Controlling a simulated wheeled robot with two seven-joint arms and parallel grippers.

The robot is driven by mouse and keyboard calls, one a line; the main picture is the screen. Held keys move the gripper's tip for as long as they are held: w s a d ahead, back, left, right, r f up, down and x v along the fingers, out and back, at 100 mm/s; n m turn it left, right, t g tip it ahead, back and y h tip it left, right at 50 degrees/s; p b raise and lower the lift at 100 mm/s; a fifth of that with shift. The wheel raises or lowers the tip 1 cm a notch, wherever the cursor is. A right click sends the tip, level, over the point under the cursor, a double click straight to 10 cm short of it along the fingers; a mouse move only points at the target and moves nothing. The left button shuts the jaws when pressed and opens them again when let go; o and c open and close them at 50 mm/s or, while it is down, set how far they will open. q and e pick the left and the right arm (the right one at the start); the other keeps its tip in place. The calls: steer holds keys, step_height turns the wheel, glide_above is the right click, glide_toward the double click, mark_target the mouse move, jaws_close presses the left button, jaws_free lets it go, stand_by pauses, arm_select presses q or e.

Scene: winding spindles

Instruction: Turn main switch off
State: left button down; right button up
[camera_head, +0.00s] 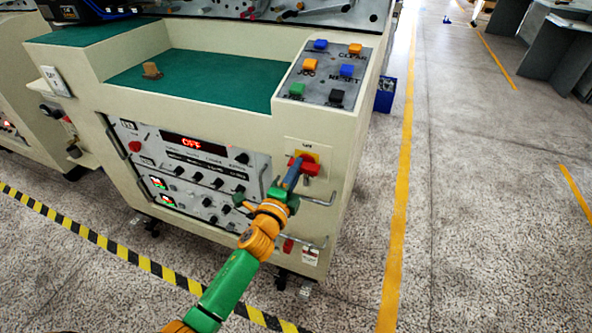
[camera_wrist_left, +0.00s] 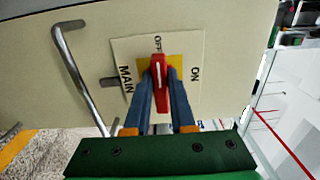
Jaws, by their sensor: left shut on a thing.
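The main switch is a red knob (camera_head: 310,166) on a yellow square at the machine's front right. In the left wrist view the red knob (camera_wrist_left: 159,75) sits on a white plate (camera_wrist_left: 128,58) marked MAIN, OFF and ON. Its white line runs roughly toward the OFF mark, slightly tilted. My left gripper (camera_head: 293,172) is shut on the knob, with one blue finger on each side; it also shows in the left wrist view (camera_wrist_left: 159,80). The fingers hide part of the yellow square. My right gripper is not in view.
A red display (camera_head: 192,143) on the front panel reads OFF. A metal handle (camera_head: 318,200) stands out beside the switch. Several coloured buttons are on the sloped box (camera_head: 325,78) above. A small brown block (camera_head: 152,70) sits on the green top.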

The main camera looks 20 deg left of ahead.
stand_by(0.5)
arm_select(q)
steer(key=c, duration=0.8)
jaws_free()
steer(key=shift+o, duration=0.2)
steer(key=s, duration=0.7)
steer(key=shift+a, duration=0.1)
